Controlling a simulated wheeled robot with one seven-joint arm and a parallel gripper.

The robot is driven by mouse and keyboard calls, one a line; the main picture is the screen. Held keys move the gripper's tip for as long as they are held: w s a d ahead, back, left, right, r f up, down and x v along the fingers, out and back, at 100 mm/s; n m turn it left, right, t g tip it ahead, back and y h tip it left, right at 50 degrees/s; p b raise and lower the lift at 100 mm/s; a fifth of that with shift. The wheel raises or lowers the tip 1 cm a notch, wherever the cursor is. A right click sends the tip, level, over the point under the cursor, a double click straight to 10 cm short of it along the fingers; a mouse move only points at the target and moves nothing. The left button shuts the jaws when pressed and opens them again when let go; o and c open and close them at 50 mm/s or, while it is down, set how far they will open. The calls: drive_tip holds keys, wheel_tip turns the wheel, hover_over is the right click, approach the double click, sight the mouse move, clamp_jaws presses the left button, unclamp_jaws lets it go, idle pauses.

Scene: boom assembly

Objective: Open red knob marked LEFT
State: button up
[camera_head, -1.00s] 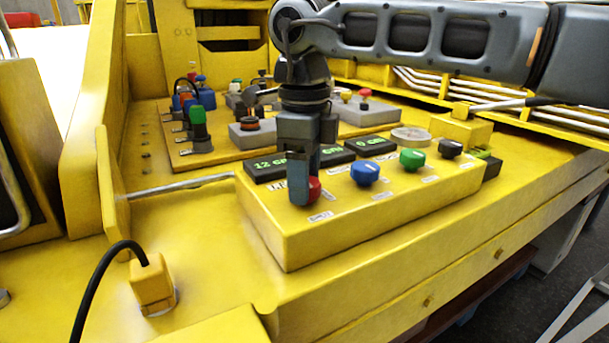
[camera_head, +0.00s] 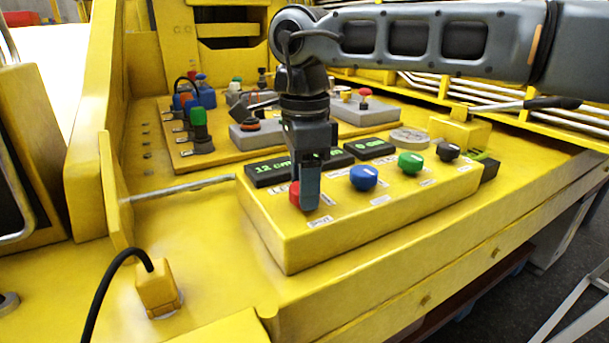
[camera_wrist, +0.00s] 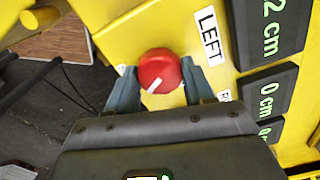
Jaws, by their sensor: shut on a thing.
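The red knob (camera_wrist: 160,72) sits on the yellow control box, with the label LEFT (camera_wrist: 208,36) beside it in the wrist view. Its white mark points down and to the left there. My gripper (camera_wrist: 162,88) has one finger on each side of the knob and is shut on it. In the head view my gripper (camera_head: 308,198) points down at the near left end of the box, and the red knob (camera_head: 294,194) shows partly behind a finger.
A blue knob (camera_head: 363,177), a green knob (camera_head: 410,162) and a black knob (camera_head: 448,150) stand to the right on the same box (camera_head: 300,250). Dark displays with green digits lie behind them. A green-topped switch (camera_head: 198,118) stands at the back left.

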drive_tip(key=n+p, duration=0.1)
drive_tip(key=n, duration=0.5)
drive_tip(key=shift+n+p, duration=0.3)
drive_tip(key=n+p, duration=0.1)
drive_tip(key=n, duration=0.4)
drive_tip(key=shift+n, duration=0.4)
drive_tip(key=o, duration=1)
drive_tip(key=shift+o, duration=0.2)
drive_tip(key=shift+r, duration=3.9)
